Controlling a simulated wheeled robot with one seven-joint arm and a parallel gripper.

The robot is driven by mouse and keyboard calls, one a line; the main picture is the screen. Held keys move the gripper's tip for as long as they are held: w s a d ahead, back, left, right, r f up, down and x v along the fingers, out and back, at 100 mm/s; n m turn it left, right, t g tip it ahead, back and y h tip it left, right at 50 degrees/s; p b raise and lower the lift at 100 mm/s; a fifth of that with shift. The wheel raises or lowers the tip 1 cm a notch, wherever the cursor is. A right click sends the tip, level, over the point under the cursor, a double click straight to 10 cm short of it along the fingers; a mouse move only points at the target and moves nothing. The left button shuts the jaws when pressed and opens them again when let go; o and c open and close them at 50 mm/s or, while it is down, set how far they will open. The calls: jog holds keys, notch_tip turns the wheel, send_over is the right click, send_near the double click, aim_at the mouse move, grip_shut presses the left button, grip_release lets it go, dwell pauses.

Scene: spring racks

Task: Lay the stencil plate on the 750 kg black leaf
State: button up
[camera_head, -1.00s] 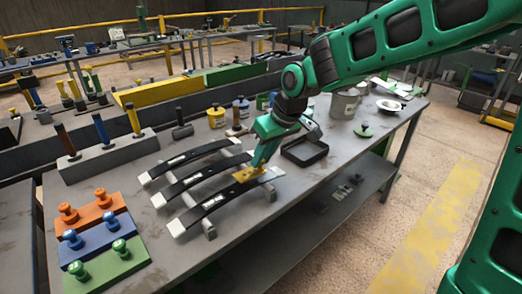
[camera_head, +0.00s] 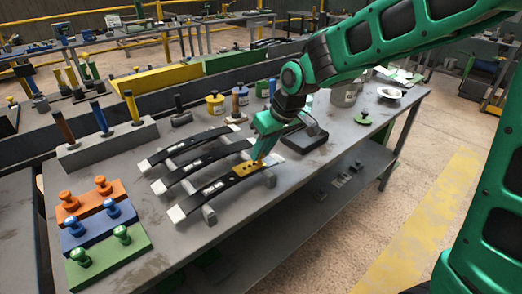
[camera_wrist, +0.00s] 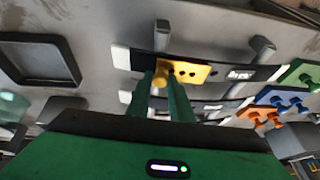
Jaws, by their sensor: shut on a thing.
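The stencil plate is a small yellow plate with dark holes (camera_head: 245,170), seen from the fingers' side in the wrist view (camera_wrist: 196,72). It lies along the right part of the front black leaf (camera_head: 212,197), lined up with it; whether it rests or hovers slightly is hard to tell. My gripper (camera_head: 259,158) is above the plate's right end, shut on its yellow knob, which shows between the fingers in the wrist view (camera_wrist: 160,79). Two more black leaves, the middle one (camera_head: 195,187) and the back one (camera_head: 176,150), lie behind it. Their white labels are too small to read.
Orange (camera_head: 88,205), blue (camera_head: 93,229) and green (camera_head: 126,252) blocks with knobs stand at front left. A grey block with upright tools (camera_head: 80,151) is behind. A black tray (camera_head: 316,136) sits close right of my gripper. The bench front is clear.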

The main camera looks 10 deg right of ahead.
jog(key=shift+f, duration=0.25)
jog(key=o, duration=1.5)
jog(key=shift+c, duration=0.2)
jog(key=shift+r, duration=0.15)
jog(key=shift+r, duration=3.4)
